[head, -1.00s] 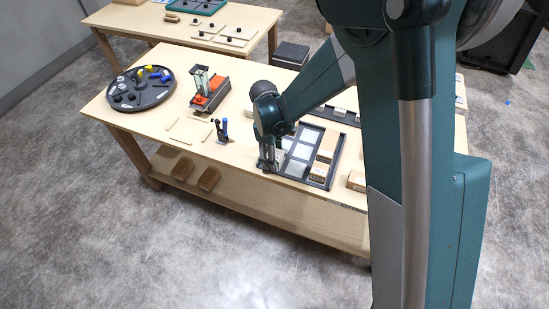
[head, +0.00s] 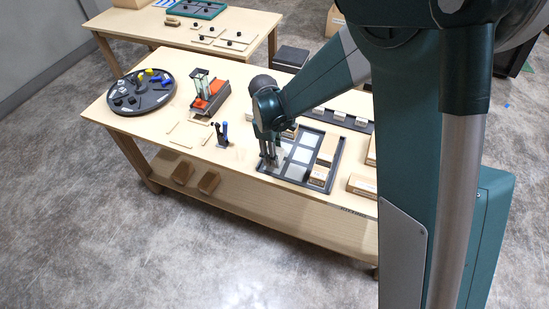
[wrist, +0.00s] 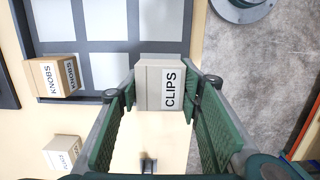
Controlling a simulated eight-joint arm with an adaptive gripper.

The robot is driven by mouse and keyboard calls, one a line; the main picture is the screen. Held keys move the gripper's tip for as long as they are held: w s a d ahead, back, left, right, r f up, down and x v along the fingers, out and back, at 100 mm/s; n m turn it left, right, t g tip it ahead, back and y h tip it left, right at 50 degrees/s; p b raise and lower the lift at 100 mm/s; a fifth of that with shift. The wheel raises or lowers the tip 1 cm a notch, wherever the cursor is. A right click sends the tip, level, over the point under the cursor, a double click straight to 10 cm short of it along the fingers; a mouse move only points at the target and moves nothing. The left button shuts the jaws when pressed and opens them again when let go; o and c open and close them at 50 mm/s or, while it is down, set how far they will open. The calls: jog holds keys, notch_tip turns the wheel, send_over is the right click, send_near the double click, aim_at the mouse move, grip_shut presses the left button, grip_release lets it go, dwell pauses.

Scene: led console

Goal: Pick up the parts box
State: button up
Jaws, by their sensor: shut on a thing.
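My gripper (wrist: 158,92) is shut on a small beige box (wrist: 147,84) whose white label reads CLIPS; one finger presses on each side. The box covers the near edge of a dark-framed tray (wrist: 110,47) with pale grey squares in the wrist view. In the head view my gripper (head: 269,156) points down at the left end of this tray (head: 296,181). The held box is mostly hidden there, and I cannot tell how far it is above the surface.
A box marked KNOBS (wrist: 44,77) and another box (wrist: 62,152) stand left in the wrist view. Brown boxes (head: 328,149) sit in the tray's right side; one (head: 361,185) lies outside it. Blue and black upright pieces (head: 222,134) stand close left of my gripper.

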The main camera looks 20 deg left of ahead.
jog(key=shift+r, duration=3.35)
jog(key=shift+w, duration=0.1)
jog(key=w+d, duration=0.4)
jog(key=w, duration=0.5)
jog(key=w+d+p, duration=0.1)
jog(key=w+d, duration=0.4)
jog(key=w, duration=0.4)
jog(key=shift+s, duration=0.1)
jog(key=shift+f, duration=3)
jog(key=shift+f, duration=0.15)
jog(key=shift+f, duration=1.75)
